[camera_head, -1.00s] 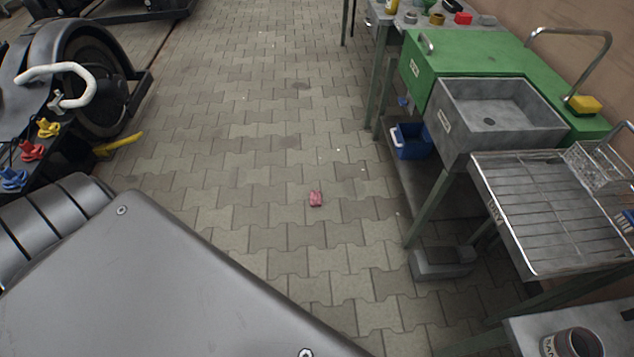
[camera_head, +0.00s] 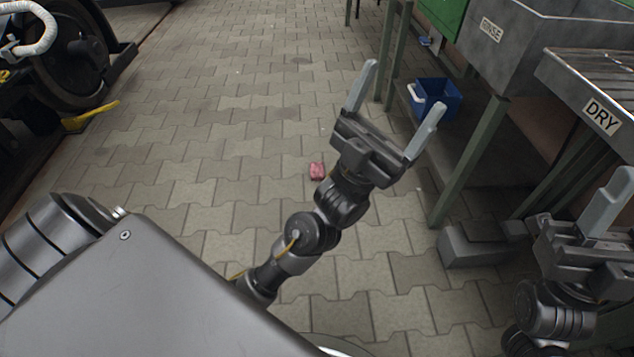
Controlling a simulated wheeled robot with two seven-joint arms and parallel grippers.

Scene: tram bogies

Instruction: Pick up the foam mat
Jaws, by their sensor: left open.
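I cannot make out a foam mat for certain in the head view. A small pink, crumpled-looking item (camera_head: 317,171) lies on the paving; what it is, I cannot tell. My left gripper (camera_head: 407,84) is open and empty, its two grey fingers spread wide. It is held above the floor, in front of the green-legged bench. My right gripper (camera_head: 606,215) shows at the right edge with one finger in view; its other finger is out of frame, so its opening is unclear.
At the right stand a grey sink (camera_head: 510,50) marked RINSE and a rack (camera_head: 600,85) marked DRY, on green legs. A blue bin (camera_head: 436,97) and a grey block (camera_head: 478,246) are below. A wheeled bogie (camera_head: 75,60) stands left. The paving between is open.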

